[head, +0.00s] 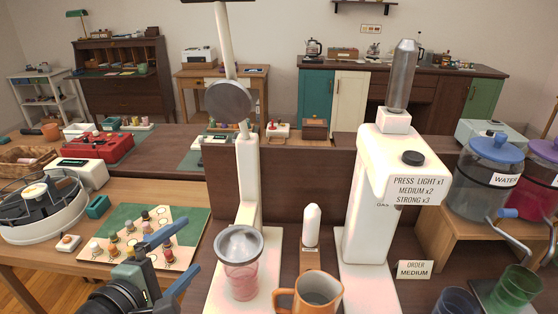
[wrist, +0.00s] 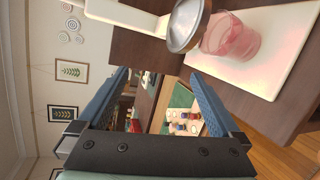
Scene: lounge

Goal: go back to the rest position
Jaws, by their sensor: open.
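My gripper (head: 180,252) is at the lower left in the head view, in front of the green board with small pegs. Its two blue fingers are apart with nothing between them, as the wrist view (wrist: 158,84) also shows. A pink glass (head: 241,281) stands on a white base to the right of my gripper, with a metal bowl-like part (head: 240,244) over its top. The glass (wrist: 231,36) and the metal part (wrist: 187,24) are ahead of the fingers in the wrist view, apart from them.
A white dispenser (head: 372,200) with a sign and an orange mug (head: 317,291) stand right of the glass. A tall white post (head: 247,165) rises behind it. A round white machine (head: 40,210) is at left.

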